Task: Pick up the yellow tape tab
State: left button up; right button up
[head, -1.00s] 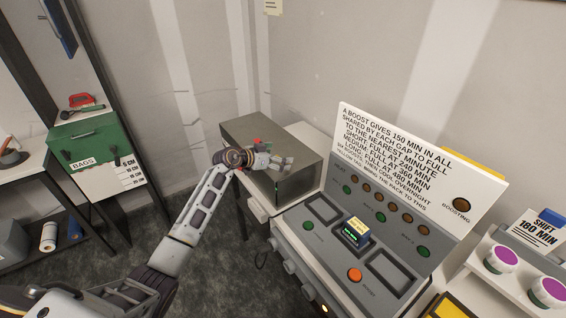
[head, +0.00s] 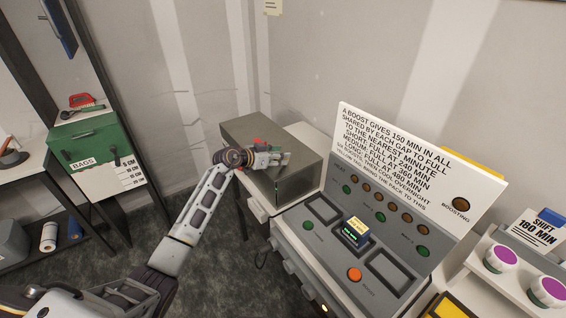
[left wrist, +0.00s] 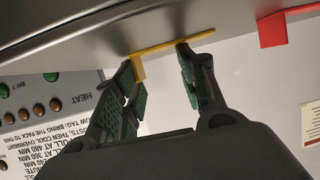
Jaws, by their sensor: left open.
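The yellow tape tab (left wrist: 178,43) shows in the left wrist view at the edge of a grey metal surface, with one end bent toward my gripper. My left gripper (left wrist: 160,62) is open, with its two green-padded fingers apart. In the head view my left gripper (head: 286,159) is at the top of the grey metal box (head: 240,128), and I cannot make out the tab there. My right gripper is not in view.
A red tab (left wrist: 285,24) is right of the yellow one on the same edge. The sloped control console (head: 405,225) with a lettered sign (head: 415,165) stands right of the box. A green bag case (head: 90,140) is on the left. Open floor lies between.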

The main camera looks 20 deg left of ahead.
pick_arm(q)
jog(key=shift+f, duration=0.25)
grip_shut()
dwell(0.3)
